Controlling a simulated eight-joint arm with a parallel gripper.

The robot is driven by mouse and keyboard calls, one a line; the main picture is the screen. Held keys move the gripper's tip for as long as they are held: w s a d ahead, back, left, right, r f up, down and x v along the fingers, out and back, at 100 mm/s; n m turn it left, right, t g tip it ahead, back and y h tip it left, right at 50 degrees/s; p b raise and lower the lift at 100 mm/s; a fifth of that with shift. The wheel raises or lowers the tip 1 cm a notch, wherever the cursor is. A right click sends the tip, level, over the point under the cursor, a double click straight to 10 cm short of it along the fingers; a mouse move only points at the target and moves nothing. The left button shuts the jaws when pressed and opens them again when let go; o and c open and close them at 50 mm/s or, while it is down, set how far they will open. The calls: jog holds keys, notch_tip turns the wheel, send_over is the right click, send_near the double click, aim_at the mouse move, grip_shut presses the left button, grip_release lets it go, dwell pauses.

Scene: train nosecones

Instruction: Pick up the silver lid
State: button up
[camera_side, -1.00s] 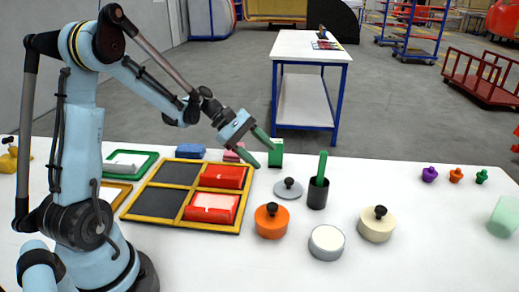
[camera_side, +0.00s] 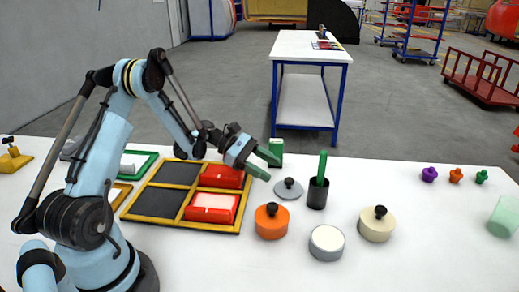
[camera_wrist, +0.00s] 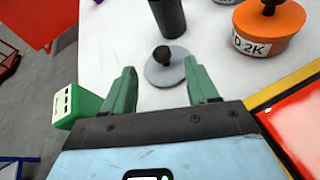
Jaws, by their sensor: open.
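The silver lid (camera_side: 288,190) is a flat grey disc with a dark knob, lying on the white table. It also shows in the wrist view (camera_wrist: 158,72), beyond and between my fingertips. My gripper (camera_side: 268,165) has green fingers, stands apart and holds nothing. It is above and to the left of the lid in the side view. In the wrist view my gripper (camera_wrist: 160,82) spans the lid, with a finger to each side; the fingers do not appear to touch it.
A dark cup (camera_side: 317,194) with a green stick stands right beside the lid. An orange pot (camera_side: 271,224), white pot (camera_side: 326,243) and cream pot (camera_side: 376,227) are nearby. A green block (camera_side: 276,153) stands behind the lid. A yellow-framed tray (camera_side: 150,221) with red boxes lies left.

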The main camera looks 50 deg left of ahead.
aim_at(281, 186)
jog(key=shift+f+x, duration=0.15)
jog(key=shift+x, duration=1.25)
jog(key=shift+f+x, duration=0.1)
jog(key=shift+x, duration=1.25)
jog(key=shift+s, duration=0.1)
grip_shut()
jog(key=shift+r, duration=0.1)
